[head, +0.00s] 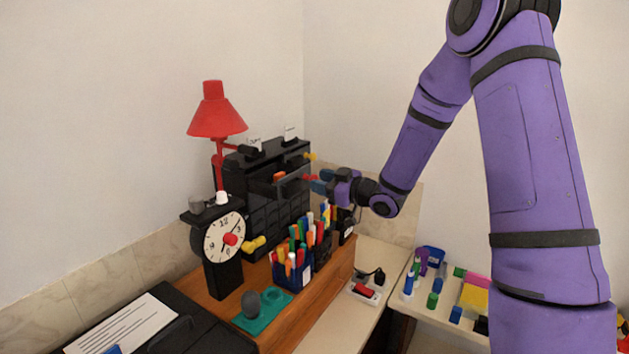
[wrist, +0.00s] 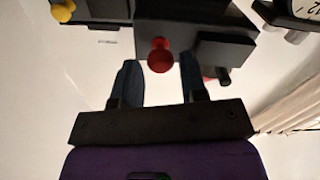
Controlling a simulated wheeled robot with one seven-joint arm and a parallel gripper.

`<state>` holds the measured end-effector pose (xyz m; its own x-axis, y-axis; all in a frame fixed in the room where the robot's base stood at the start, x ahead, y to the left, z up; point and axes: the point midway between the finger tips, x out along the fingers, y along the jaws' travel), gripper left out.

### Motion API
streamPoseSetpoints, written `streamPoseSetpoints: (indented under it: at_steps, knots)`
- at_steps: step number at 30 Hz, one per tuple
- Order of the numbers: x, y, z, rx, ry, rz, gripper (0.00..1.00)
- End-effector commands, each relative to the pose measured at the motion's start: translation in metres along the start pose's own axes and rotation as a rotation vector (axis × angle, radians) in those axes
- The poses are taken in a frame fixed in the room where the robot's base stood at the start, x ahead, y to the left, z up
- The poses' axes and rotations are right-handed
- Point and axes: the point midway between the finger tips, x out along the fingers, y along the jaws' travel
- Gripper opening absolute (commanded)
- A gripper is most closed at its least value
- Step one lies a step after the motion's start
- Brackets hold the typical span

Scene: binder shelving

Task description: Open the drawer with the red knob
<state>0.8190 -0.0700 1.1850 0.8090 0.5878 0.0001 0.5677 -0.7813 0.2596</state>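The black drawer cabinet (head: 270,215) stands on the wooden desk against the wall. A drawer (head: 290,185) in its upper part appears to stand partly out, with something orange (head: 279,176) showing in it. The round red knob (wrist: 159,56) sits on a dark drawer front (wrist: 190,18) in the wrist view; in the head view it is small, just left of my fingertips. My gripper (wrist: 159,66) is open. Its two dark blue fingers stand on either side of the knob, with a visible gap on each side. In the head view, my gripper (head: 322,182) is at the cabinet's front.
A yellow knob (head: 310,156) is on the cabinet above. A black clock (head: 224,238), a red lamp (head: 216,120) and pen holders (head: 292,269) with several pens stand nearby. A power strip (head: 365,292) lies on a lower surface.

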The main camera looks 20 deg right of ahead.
Motion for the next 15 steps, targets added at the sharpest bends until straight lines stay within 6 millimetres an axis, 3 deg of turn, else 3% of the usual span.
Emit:
streamPoseSetpoints:
  at_steps: [9,15]
  knots:
    - [-0.059,0.001,0.001,0.001,-0.002,0.003,0.39]
    - [-0.076,0.0,0.0,0.0,0.0,0.0,0.39]
